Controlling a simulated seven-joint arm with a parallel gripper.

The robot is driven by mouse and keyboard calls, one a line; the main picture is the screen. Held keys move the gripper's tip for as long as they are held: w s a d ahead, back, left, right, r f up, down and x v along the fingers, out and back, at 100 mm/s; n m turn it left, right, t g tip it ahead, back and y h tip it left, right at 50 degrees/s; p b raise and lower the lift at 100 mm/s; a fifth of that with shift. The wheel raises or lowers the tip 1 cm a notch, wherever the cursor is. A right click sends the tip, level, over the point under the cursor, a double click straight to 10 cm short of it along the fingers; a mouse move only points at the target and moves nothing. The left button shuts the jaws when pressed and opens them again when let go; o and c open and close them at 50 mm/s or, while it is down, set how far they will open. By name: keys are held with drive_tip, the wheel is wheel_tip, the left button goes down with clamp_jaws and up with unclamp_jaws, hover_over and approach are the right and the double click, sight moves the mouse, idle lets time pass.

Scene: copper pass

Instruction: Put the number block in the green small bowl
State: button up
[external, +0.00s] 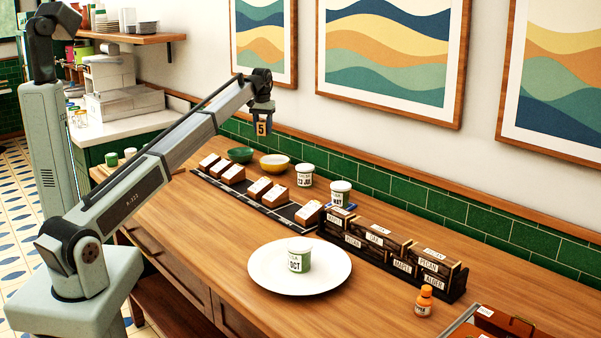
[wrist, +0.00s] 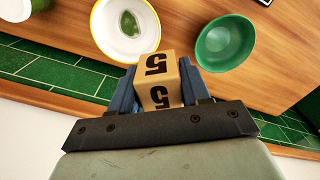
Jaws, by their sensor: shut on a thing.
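The number block (wrist: 158,84) is a tan cube with a black 5 on its faces. My gripper (external: 262,122) is shut on the number block, which also shows in the external view (external: 261,129). The gripper holds it in the air, above the back of the counter. The green small bowl (external: 241,155) stands on the counter near the wall, below and a little left of the block in the external view. In the wrist view the green bowl (wrist: 225,43) is at the upper right, apart from the block, and its visible inside looks empty.
A yellow-rimmed white bowl (external: 274,165) stands right beside the green bowl; something green shows inside it in the wrist view. Labelled tubs (external: 305,175), a row of wooden blocks (external: 233,175), a white plate (external: 258,269) with a tub, and dark crates (external: 390,250) occupy the counter.

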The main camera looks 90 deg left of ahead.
drive_tip(key=s+a+r, duration=0.1)
drive_tip(key=s+a, duration=0.1)
drive_tip(key=s, duration=0.4)
drive_tip(key=s+a+r, duration=0.1)
drive_tip(key=s+a, duration=0.2)
drive_tip(key=s, duration=0.4)
drive_tip(key=shift+w+d+f+m, duration=0.15)
drive_tip(key=shift+f+m, duration=0.9)
drive_tip(key=shift+f, duration=0.55)
drive_tip(key=shift+s+d+f+m, duration=0.1)
drive_tip(key=shift+d+f+m, duration=0.05)
drive_tip(key=shift+f+m, duration=1.2)
drive_tip(key=shift+w+d+f+m, duration=0.15)
drive_tip(key=shift+f+m, duration=0.65)
drive_tip(key=shift+f, duration=1.05)
drive_tip(key=shift+s+f, duration=0.1)
drive_tip(key=shift+f, duration=0.55)
drive_tip(key=o, duration=1.1)
drive_tip(key=shift+c, duration=0.2)
wheel_tip(320, 180, up, 13)
drive_tip(key=shift+r, duration=0.15)
